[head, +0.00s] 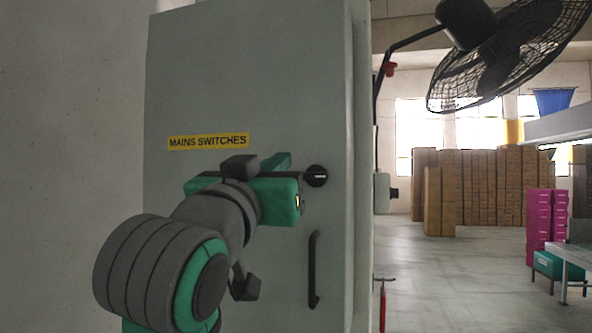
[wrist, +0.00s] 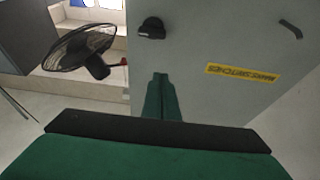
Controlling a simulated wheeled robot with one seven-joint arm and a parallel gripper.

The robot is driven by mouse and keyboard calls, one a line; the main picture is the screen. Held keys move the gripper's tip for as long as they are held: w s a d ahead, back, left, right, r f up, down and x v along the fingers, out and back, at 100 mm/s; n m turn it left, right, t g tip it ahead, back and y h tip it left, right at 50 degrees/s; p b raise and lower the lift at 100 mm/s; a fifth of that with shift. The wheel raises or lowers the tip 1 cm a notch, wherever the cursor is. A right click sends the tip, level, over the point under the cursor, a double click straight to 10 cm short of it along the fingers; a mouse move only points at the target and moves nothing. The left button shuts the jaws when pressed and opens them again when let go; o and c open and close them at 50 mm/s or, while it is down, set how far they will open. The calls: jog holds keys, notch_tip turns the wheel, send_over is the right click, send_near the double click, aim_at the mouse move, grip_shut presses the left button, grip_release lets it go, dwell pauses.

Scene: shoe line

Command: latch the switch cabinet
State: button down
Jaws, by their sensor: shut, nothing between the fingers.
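The switch cabinet (head: 260,60) is a tall grey box with a yellow MAINS SWITCHES label (head: 208,141) on its front. A round black latch knob (head: 316,176) sits right of and below the label, near the right edge; a pale line on it lies about level. The knob also shows at the top of the wrist view (wrist: 152,28). Below it is an upright black bar handle (head: 314,270). My gripper (wrist: 160,76) is shut and empty, its green fingertips in front of the door, apart from the knob. In the head view, my arm covers part of the door. I cannot tell whether the door is fully closed.
A black fan (head: 510,50) hangs at upper right. Stacked brown cartons (head: 480,185) and pink boxes (head: 546,225) stand beyond, with a bench (head: 575,255) at far right. The floor (head: 440,275) right of the cabinet is clear. A pale wall (head: 70,120) is at left.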

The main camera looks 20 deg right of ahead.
aim_at(316, 181)
jog(key=w+d, duration=0.5)
jog(key=w, duration=0.3)
jog(key=shift+d+f, duration=0.15)
jog(key=shift+f, duration=0.25)
jog(key=shift+w, duration=0.1)
dwell(0.4)
